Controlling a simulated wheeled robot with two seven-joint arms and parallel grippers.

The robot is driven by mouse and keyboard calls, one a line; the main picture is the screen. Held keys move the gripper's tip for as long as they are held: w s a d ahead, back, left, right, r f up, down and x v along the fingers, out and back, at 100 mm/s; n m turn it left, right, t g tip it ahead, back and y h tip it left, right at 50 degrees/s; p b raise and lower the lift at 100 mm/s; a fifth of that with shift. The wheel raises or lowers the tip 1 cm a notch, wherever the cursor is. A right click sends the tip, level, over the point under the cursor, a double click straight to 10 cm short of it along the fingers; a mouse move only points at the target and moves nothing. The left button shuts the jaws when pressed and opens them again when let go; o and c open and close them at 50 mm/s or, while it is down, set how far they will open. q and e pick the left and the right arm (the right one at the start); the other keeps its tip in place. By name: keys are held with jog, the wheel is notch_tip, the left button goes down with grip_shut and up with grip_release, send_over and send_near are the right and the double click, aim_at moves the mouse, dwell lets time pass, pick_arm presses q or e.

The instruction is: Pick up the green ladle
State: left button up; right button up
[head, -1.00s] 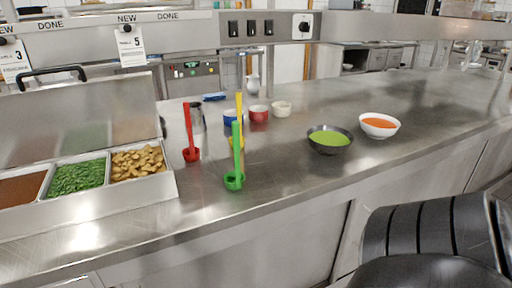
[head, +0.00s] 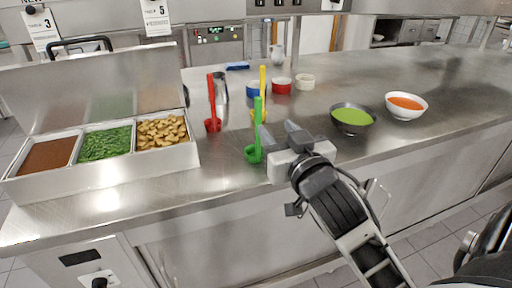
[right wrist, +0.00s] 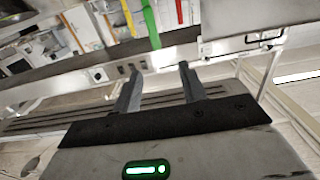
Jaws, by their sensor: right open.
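The green ladle (head: 258,128) stands upright on the steel counter, its cup at the bottom and its long handle pointing up. My right gripper (head: 279,132) is open and just right of the ladle in the head view; its near-left finger is close to the handle, and I cannot tell whether they touch. In the right wrist view the green handle (right wrist: 151,26) shows beyond the open, empty fingers (right wrist: 158,68), roughly in line with the gap between them. My left gripper is not in view.
A red ladle (head: 211,100) and a yellow ladle (head: 262,80) stand close by. A food tray (head: 100,172) is at left. A black bowl of green soup (head: 352,129) and a white bowl of orange soup (head: 421,110) are at right. Small cups stand behind.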

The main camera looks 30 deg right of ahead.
aim_at(259, 104)
jog(key=b+x, duration=0.6)
jog(key=x, duration=0.2)
jog(key=shift+w+f, duration=0.1)
jog(key=shift+w, duration=0.15)
jog(key=shift+d+b+x, duration=0.2)
jog(key=shift+b+x, duration=0.3)
jog(key=shift+x, duration=0.8)
jog(key=shift+d+b+x, duration=0.15)
jog(key=shift+b+x, duration=0.35)
jog(key=shift+x, duration=0.85)
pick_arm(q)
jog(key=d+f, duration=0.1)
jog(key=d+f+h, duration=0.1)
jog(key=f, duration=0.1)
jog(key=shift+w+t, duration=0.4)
pick_arm(e)
jog(key=shift+s+f, duration=0.1)
grip_shut()
